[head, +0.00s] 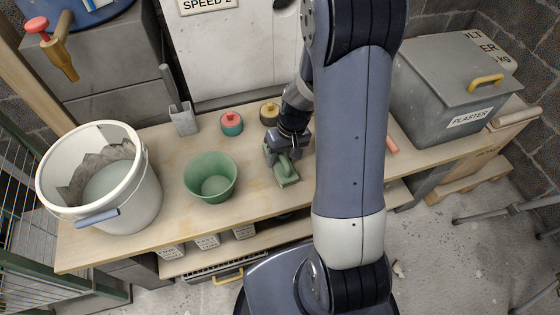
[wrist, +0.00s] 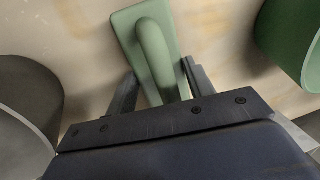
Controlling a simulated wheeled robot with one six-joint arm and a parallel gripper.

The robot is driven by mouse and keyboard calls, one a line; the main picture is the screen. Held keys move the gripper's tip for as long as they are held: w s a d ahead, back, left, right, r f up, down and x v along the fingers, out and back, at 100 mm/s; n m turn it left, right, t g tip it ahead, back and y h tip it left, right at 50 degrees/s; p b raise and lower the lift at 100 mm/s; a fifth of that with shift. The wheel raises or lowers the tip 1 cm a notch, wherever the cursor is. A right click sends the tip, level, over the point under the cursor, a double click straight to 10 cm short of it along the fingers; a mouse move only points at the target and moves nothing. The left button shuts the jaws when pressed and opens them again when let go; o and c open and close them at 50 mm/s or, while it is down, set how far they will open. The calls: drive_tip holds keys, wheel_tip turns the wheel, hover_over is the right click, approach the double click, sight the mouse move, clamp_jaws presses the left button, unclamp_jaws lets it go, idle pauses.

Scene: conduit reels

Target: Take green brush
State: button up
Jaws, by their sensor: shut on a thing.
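The green brush (head: 285,172) is on the wooden bench, right of the green bowl. It has a flat green base and a raised rounded handle. My gripper (head: 277,154) is over it, with its fingers down at the brush. In the wrist view the brush (wrist: 153,45) lies between the two fingers of my gripper (wrist: 155,85), which are shut on its handle. The near end of the handle is hidden behind the gripper body. I cannot tell whether the brush is clear of the bench top.
The green bowl (head: 210,178) stands close on the left, with a white bucket (head: 150,195) farther left. A grey plaster bin (head: 435,105) stands at right. Bare bench (head: 140,245) shows in front.

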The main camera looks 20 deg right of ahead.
wheel_tip(320, 180, up, 10)
drive_tip(key=shift+r+p, duration=0.1)
drive_tip(key=shift+p, duration=0.9)
